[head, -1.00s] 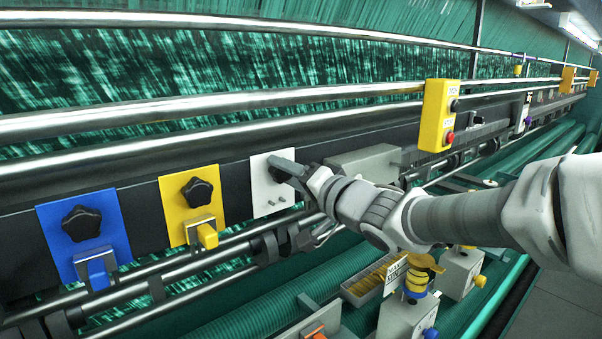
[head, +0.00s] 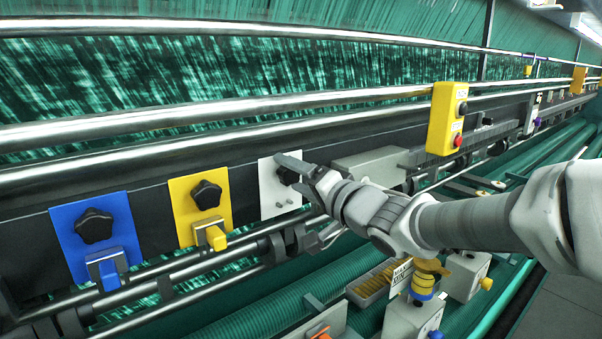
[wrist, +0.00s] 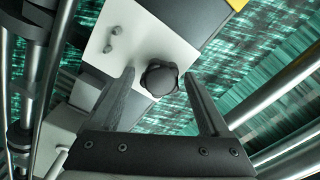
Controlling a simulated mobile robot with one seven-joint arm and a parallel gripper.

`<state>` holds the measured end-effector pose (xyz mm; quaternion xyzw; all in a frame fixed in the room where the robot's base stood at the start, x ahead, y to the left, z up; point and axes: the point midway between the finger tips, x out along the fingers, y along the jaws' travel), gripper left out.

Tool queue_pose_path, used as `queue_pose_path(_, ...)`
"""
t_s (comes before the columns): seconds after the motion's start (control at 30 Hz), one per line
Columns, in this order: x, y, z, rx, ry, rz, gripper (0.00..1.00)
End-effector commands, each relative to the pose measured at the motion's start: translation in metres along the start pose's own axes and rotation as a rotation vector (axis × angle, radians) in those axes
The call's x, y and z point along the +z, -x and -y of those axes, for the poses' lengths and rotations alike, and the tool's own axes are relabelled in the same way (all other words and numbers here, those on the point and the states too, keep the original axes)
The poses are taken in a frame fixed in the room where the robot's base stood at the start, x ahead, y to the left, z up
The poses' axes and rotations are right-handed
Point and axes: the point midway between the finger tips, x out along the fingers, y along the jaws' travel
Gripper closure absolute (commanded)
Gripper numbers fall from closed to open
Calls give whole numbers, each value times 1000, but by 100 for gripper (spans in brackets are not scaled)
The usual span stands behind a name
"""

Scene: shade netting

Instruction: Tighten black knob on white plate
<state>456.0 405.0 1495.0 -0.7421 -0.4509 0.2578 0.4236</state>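The black lobed knob (head: 287,176) sits on the white plate (head: 270,199), which is fixed to the dark rail beside my gripper (head: 297,172). In the wrist view the knob (wrist: 160,78) shows between the two fingertips of my gripper (wrist: 159,76). The fingers are open, with a small gap on each side of the knob, and hold nothing. The white plate (wrist: 120,30) carries two small grey pegs beside the knob. In the head view the upper finger partly covers the knob and plate.
A yellow plate (head: 181,193) and a blue plate (head: 67,227), each with a black knob and a coloured lever, sit to the left. A yellow button box (head: 441,117) is to the right. Shiny horizontal rods run above and below the rail. A parts tray (head: 364,297) lies below.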

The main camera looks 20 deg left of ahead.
Motion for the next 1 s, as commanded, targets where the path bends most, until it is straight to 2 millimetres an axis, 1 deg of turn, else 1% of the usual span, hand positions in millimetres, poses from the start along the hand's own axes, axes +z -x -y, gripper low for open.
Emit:
queue_pose_path(0.23,0,0,0,-1,2,0,19)
queue_pose_path(0.33,0,3,1,0,3,-1,19)
queue_pose_path(0.8,0,40,0,0,4,-1,19)
queue_pose_path(1.0,0,50,0,0,2,-1,19)
